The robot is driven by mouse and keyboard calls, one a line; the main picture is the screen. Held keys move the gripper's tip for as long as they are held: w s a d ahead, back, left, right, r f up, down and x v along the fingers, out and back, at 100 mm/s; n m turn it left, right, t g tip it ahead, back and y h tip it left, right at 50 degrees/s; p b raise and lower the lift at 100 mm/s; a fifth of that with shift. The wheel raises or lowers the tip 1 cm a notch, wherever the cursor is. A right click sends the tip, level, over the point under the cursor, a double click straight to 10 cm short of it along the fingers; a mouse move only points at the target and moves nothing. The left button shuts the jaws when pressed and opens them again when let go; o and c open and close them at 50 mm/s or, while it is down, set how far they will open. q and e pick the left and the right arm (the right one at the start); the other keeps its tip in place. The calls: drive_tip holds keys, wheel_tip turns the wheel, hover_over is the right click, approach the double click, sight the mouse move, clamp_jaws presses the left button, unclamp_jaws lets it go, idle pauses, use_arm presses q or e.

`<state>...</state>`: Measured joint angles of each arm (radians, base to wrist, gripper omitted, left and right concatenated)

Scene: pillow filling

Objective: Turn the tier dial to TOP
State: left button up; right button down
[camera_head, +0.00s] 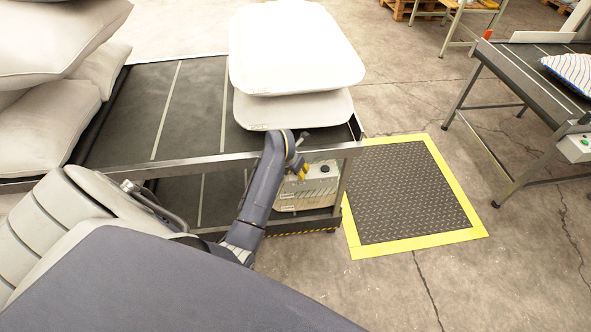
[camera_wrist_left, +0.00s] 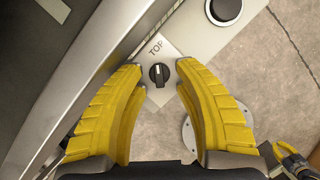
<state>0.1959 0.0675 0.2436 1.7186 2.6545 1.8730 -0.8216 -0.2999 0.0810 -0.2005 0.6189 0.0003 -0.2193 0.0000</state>
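The tier dial (camera_wrist_left: 158,74) is a small black knob with a pale line, on a light panel in the left wrist view. The line runs roughly up and down the picture; I cannot tell which end is the pointer. My left gripper (camera_wrist_left: 158,72) is open, with a yellow finger on each side of the dial; contact is not clear. In the head view my left gripper (camera_head: 301,172) is at the control box (camera_head: 312,192), hiding the dial. A dark and yellow part (camera_wrist_left: 295,160) at lower right may be my right gripper.
A round black button (camera_wrist_left: 225,10) sits beside the dial on the panel. A yellow-edged floor mat (camera_head: 415,195) lies to the right, clear.

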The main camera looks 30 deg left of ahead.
use_arm(q)
drive_tip(key=v, duration=1.2)
idle(0.3)
